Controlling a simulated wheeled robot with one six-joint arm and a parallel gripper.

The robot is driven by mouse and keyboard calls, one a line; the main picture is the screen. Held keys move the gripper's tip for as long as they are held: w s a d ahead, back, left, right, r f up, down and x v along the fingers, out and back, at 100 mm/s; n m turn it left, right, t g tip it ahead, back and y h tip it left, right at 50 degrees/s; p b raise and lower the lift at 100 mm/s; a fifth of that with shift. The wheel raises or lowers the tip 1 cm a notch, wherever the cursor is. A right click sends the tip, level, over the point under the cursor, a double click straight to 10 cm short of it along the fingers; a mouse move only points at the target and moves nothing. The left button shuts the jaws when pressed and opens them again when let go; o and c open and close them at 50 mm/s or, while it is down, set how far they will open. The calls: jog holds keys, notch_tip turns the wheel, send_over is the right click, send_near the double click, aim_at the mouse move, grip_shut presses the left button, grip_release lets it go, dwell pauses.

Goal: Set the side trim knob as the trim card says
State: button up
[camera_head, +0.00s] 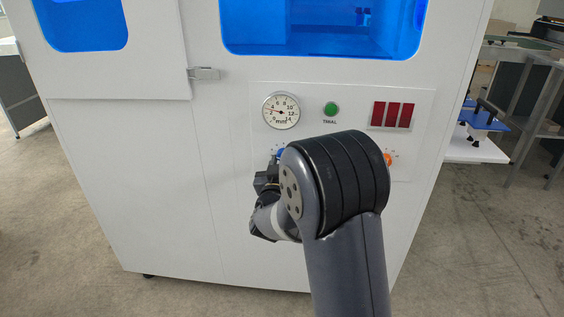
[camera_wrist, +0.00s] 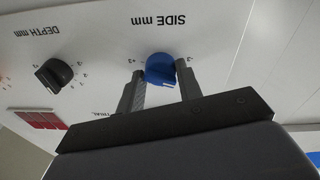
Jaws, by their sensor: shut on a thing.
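The blue side trim knob (camera_wrist: 160,67) sits on the white panel under the label "SIDE mm", which reads upside down in the wrist view. My gripper (camera_wrist: 162,80) has one finger on each side of the knob and is shut on it. In the head view a bit of the knob (camera_head: 281,152) shows beside my arm, and my gripper (camera_head: 270,178) is mostly hidden by my wrist. The knob's pointer setting cannot be read clearly. No trim card can be made out in either view.
A black "DEPTH mm" knob (camera_wrist: 54,75) sits beside the blue one. The panel also bears a dial gauge (camera_head: 281,111), a green "TRIAL" button (camera_head: 331,109), red displays (camera_head: 391,115) and an orange knob (camera_head: 388,160) partly behind my arm. A door latch (camera_head: 204,73) juts out to the left.

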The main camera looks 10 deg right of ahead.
dwell(0.4)
jog(key=o, duration=1)
jog(key=shift+c, duration=0.2)
jog(key=p+v, duration=0.1)
jog(key=v, duration=1)
jog(key=shift+w+r, duration=0.1)
jog(key=shift+w, duration=0.05)
jog(key=b+x, duration=0.1)
jog(key=x, duration=0.9)
jog(key=shift+w, duration=0.3)
jog(key=shift+d, duration=0.15)
